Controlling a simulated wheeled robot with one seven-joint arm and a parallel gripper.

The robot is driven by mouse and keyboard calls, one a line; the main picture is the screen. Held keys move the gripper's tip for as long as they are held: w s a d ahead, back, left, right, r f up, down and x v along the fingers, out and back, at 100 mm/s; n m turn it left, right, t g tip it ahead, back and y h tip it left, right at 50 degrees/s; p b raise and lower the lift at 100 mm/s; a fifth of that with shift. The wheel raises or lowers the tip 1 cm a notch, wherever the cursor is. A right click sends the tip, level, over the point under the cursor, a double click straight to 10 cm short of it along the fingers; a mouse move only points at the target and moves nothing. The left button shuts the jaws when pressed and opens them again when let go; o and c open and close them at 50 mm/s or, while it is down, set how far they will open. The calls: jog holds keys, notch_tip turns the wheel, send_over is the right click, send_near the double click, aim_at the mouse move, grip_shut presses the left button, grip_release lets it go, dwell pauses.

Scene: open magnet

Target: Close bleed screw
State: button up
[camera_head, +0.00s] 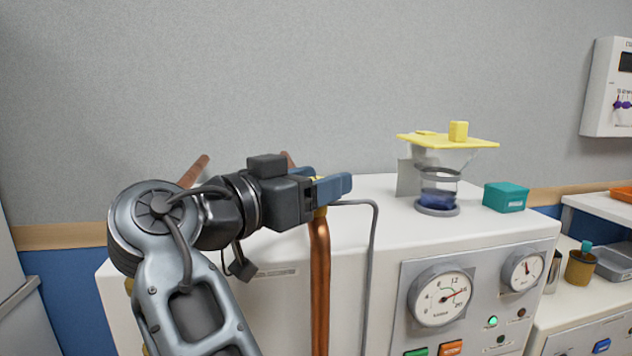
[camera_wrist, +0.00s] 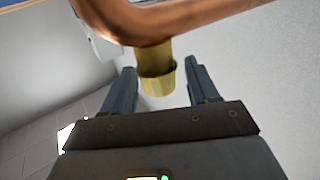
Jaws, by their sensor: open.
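A brass cylindrical fitting (camera_wrist: 158,78), which looks like the bleed screw, sits below a copper pipe (camera_wrist: 200,18) in the wrist view. My gripper (camera_wrist: 160,82) is open, with one blue-grey finger on each side of the brass piece. Gaps show between the brass and both fingers in that view. In the head view, my gripper (camera_head: 326,182) is at the top of the upright copper pipe (camera_head: 320,280). Its fingers and body hide most of the brass there; only small yellow bits show around them.
A thin grey tube (camera_head: 373,260) bends down just right of my gripper. The white cabinet (camera_head: 540,236) carries a gauge (camera_head: 440,297), a yellow-topped vessel (camera_head: 438,185) and a teal box (camera_head: 506,197). The grey wall (camera_head: 300,70) stands behind.

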jog(key=v, duration=0.7)
jog(key=shift+s+a+b, duration=0.25)
jog(key=shift+s+b, duration=0.1)
jog(key=shift+b, duration=0.1)
